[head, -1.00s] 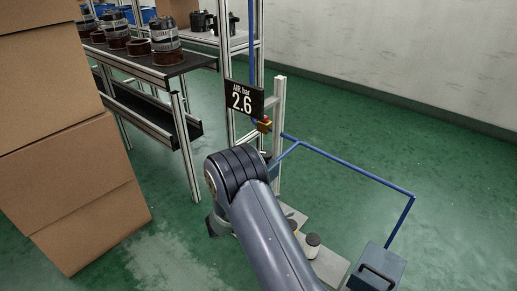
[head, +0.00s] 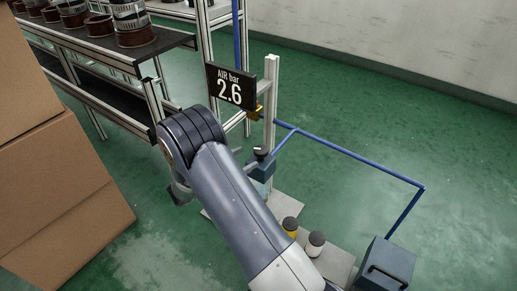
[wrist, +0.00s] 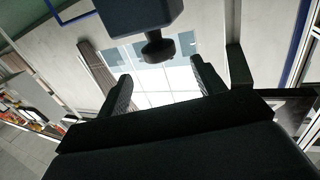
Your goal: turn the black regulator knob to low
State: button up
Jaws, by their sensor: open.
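The black regulator knob (head: 262,151) sits on top of a blue-grey regulator body (head: 262,167) beside an upright metal post, partly behind my arm. In the wrist view a black knob (wrist: 158,50) projects from a dark block (wrist: 142,14), just beyond my open gripper (wrist: 163,78). The knob appears roughly between the two finger directions, apart from both fingers. Its pointer or marks cannot be made out.
A blue pipe (head: 350,154) runs right from the post to a grey-blue box (head: 384,264). Cardboard boxes (head: 65,190) stand left; a bench (head: 115,50) holds parts. Green floor at right is open.

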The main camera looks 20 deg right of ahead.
aim_at(255, 153)
jog(key=b+x, duration=0.1)
jog(key=x, duration=0.6)
jog(key=shift+w+d, duration=0.1)
jog(key=shift+d, duration=0.2)
jog(key=shift+c, duration=0.3)
jog(key=c, duration=0.9)
